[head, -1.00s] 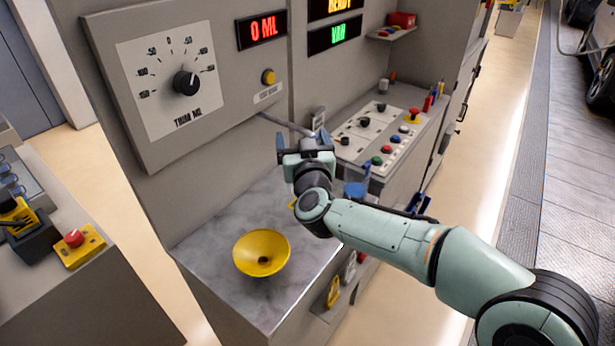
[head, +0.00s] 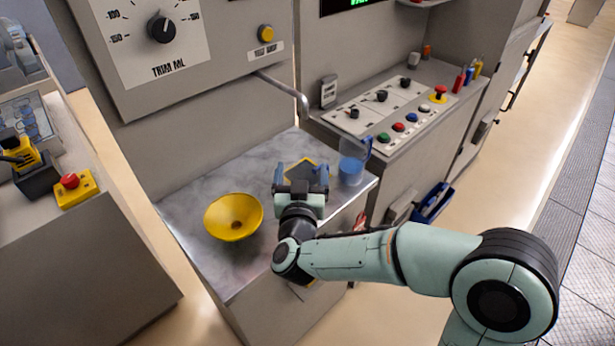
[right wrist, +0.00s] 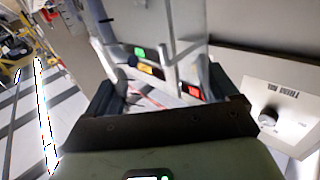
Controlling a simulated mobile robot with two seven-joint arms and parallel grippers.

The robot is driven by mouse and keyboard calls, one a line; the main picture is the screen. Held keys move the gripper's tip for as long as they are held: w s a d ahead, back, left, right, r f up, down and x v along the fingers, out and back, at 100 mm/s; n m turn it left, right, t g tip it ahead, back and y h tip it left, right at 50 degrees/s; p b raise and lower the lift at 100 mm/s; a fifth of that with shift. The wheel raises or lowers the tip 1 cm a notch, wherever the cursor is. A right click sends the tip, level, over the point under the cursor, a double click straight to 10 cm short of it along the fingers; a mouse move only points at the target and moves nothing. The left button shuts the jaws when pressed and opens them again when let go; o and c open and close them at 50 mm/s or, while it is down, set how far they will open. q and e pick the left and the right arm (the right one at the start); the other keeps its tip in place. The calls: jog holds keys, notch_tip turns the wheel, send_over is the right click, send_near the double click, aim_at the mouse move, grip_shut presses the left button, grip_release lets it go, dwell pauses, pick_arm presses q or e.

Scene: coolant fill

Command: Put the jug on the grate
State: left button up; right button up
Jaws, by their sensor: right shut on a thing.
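A clear jug (head: 352,168) with blue in it is at the right end of the marble counter in the head view. A dark square with a yellow border, which looks like the grate (head: 304,163), lies on the counter below the spout. My right gripper (head: 301,172) is in front of the grate, left of the jug, and partly covers the grate. Its jaws (right wrist: 162,92) are set wide around a clear, pale thing in the right wrist view. I cannot make out whether this is a jug. My left gripper is out of view.
A yellow funnel-like bowl (head: 234,217) is on the counter left of my gripper. A metal spout (head: 290,92) reaches out from the wall above. A panel of knobs and buttons (head: 385,112) stands at the right. The counter's front left is clear.

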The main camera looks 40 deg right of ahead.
jog(key=shift+s+f, duration=0.1)
jog(key=shift+f, duration=0.15)
jog(key=shift+d, duration=0.15)
jog(key=f+x, duration=0.1)
jog(key=x, duration=0.7)
jog(key=f+x, duration=0.2)
jog(key=x, duration=0.7)
jog(key=shift+w+f, duration=0.25)
jog(key=shift+w, duration=0.1)
jog(key=shift+d, duration=0.1)
jog(key=shift+f, duration=0.2)
jog(key=o, duration=1.3)
